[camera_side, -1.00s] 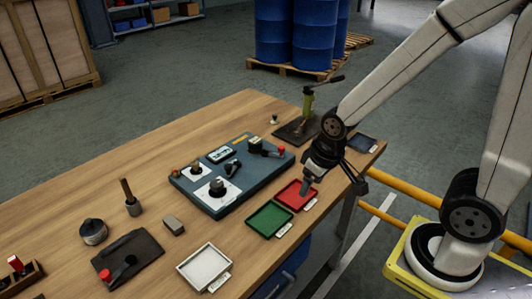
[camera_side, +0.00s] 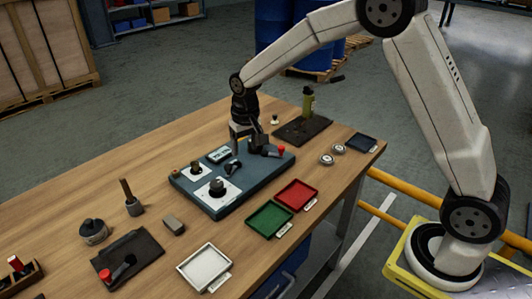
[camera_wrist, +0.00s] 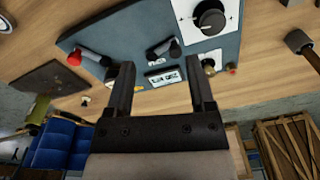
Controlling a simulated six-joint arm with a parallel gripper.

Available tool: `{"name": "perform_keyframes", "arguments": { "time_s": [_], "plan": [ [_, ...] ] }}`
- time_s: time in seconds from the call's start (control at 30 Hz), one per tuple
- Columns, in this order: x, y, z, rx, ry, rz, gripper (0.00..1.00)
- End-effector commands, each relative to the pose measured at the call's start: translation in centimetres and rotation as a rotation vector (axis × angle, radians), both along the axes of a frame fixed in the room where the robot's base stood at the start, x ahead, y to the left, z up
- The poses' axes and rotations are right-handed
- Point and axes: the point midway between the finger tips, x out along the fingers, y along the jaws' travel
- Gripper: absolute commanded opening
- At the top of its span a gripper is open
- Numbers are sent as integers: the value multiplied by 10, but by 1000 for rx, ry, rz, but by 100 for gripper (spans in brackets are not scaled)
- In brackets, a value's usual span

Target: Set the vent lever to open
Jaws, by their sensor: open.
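A blue-grey control panel (camera_side: 207,200) lies on the bench; it fills the upper middle of the wrist view (camera_wrist: 120,32). It carries a lever with a red knob (camera_side: 281,150), at the left in the wrist view (camera_wrist: 75,59), and a short black lever (camera_side: 232,167), at the middle in the wrist view (camera_wrist: 163,50). No readable label shows which is the vent lever. My gripper (camera_side: 247,146) is above the panel's back edge, fingers pointing down. In the wrist view its open, empty fingers (camera_wrist: 160,72) straddle the display, with the black lever beyond.
The panel also has a round dial knob (camera_side: 216,187) and a small display (camera_side: 220,154). Red (camera_side: 297,194), green (camera_side: 270,218) and white (camera_side: 205,268) trays stand in front. A dark plate with a green upright device (camera_side: 308,103) is behind to the right.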

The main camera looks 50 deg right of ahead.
Motion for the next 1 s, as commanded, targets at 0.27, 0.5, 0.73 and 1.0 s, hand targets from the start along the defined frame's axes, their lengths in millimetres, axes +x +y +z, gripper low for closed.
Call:
{"name": "perform_keyframes", "arguments": {
  "time_s": [0.27, 0.5, 0.73, 1.0],
  "plan": [
    [49, 2, -11, 4, 46, -72, 70],
    [71, 3, -18, 4, 70, -112, 70],
    [75, 3, -19, 4, 76, -122, 70],
    [74, 3, -27, 4, 78, -121, 70]
  ]
}}
